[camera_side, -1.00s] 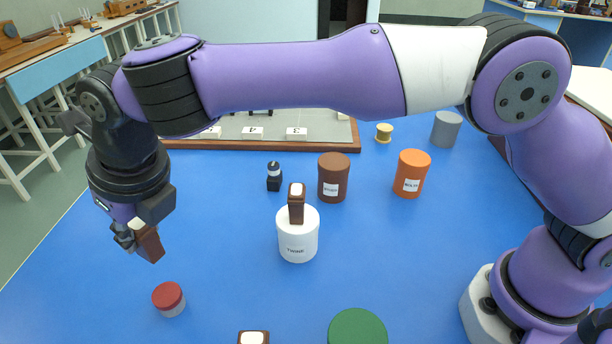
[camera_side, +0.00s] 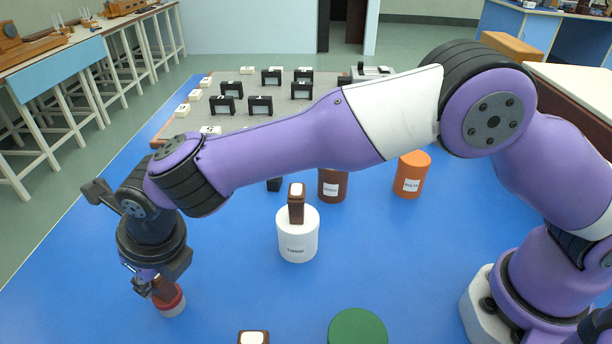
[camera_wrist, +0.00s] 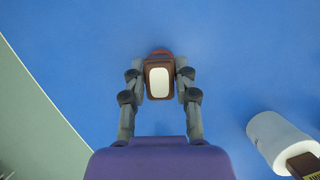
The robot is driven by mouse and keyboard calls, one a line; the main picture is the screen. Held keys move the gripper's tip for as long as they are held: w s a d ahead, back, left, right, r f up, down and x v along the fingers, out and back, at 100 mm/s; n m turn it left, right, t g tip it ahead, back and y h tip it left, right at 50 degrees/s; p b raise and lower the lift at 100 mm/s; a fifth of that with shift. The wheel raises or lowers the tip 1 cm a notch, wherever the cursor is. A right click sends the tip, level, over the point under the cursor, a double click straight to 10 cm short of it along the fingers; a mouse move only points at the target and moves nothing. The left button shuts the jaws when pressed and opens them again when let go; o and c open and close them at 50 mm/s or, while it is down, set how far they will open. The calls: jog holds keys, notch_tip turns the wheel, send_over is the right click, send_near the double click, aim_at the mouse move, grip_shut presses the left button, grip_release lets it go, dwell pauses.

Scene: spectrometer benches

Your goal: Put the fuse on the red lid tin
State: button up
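The fuse, a dark brown block with a white face, is between the fingers of my gripper (camera_side: 158,278). In the wrist view my gripper (camera_wrist: 158,84) has a finger against each side of the fuse (camera_wrist: 158,83). The red lid tin (camera_side: 174,309) is a short pale tin standing on the blue table at the lower left. The fuse (camera_side: 163,293) is upright and directly over its lid in the side view. I cannot tell whether it touches the lid. In the wrist view a sliver of the red lid (camera_wrist: 160,52) shows behind the fuse; the rest is hidden.
A white TWINE tin (camera_side: 298,245) carries another brown block (camera_side: 296,210). A brown tin (camera_side: 332,187) and an orange tin (camera_side: 411,178) stand behind. A green lid (camera_side: 357,328) and another block (camera_side: 253,337) are at the front edge. Blue table around the red lid tin is clear.

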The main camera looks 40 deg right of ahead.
dwell(0.3)
jog(key=v, duration=1.2)
jog(key=w+d+r+m, duration=0.2)
jog(key=d+r+m, duration=0.1)
jog(key=d+m, duration=0.45)
jog(key=s+d+r+m+t+h, duration=0.1)
jog(key=s+d+m, duration=0.2)
jog(key=d+m, duration=0.6)
jog(key=s+d+r+m, duration=0.1)
jog(key=s+d+m, duration=0.1)
jog(key=d+m, duration=0.75)
jog(key=s+d+f+m, duration=0.4)
jog(key=s+d+m, duration=0.2)
jog(key=m, duration=0.8)
jog(key=shift+s+d+m+h, duration=0.3)
jog(key=shift+s+h, duration=0.1)
jog(key=shift+s, duration=0.65)
jog(key=shift+o, duration=0.4)
jog(key=o, duration=0.7)
jog(key=shift+c, duration=0.2)
